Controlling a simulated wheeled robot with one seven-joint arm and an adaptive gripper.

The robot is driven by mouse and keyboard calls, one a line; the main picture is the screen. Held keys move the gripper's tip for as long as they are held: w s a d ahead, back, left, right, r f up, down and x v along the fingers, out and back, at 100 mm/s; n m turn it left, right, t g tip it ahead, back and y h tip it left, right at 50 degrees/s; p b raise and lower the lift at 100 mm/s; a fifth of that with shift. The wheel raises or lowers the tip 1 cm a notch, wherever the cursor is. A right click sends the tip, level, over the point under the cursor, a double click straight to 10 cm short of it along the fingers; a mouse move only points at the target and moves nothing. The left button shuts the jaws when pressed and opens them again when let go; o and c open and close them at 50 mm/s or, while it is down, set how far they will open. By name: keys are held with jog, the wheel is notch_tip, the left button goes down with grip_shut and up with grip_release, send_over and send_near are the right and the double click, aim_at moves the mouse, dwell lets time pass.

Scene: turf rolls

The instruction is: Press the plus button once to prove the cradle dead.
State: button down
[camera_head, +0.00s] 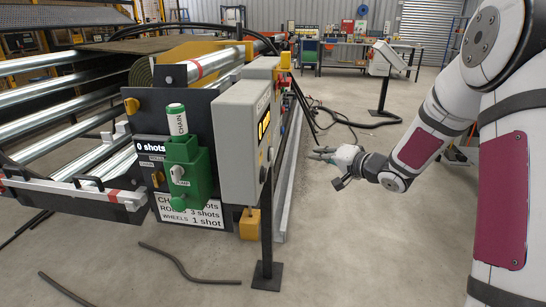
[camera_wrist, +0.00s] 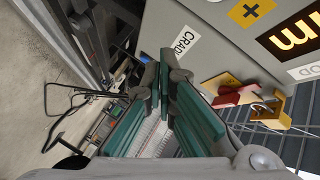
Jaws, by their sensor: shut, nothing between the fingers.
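The grey control box (camera_wrist: 225,45) fills the upper right of the wrist view. On its face are a yellow plate with a black plus (camera_wrist: 251,12), a dark display with glowing orange characters (camera_wrist: 294,36) and a white label, partly readable as CRADLE (camera_wrist: 182,40). My gripper (camera_wrist: 164,68) has green-padded fingers, shut and empty, beside the box's label side and apart from the plus plate. In the head view, my gripper (camera_head: 322,154) is right of the grey box (camera_head: 238,145), with a clear gap. The plus plate cannot be made out there.
The roller machine (camera_head: 85,125) with a green pump (camera_head: 188,172) stands at left.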

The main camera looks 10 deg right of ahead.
aim_at(271, 154)
jog(key=w+a+b, duration=0.2)
jog(key=a+b, duration=0.1)
jog(key=a, duration=0.5)
jog(key=shift+w+a+b, duration=0.2)
jog(key=shift+w+b, duration=0.15)
jog(key=shift+w, duration=0.05)
dwell(1.3)
jog(key=shift+w+a, duration=0.1)
jog(key=shift+a, duration=0.3)
jog(key=shift+w+a+p, duration=0.15)
jog(key=shift+a+p, duration=0.2)
jog(key=shift+a, duration=0.1)
dwell(0.8)
jog(key=shift+s+d+p, duration=0.3)
jog(key=shift+d+p, duration=0.35)
jog(key=shift+d, duration=0.15)
jog(key=shift+d, duration=0.15)
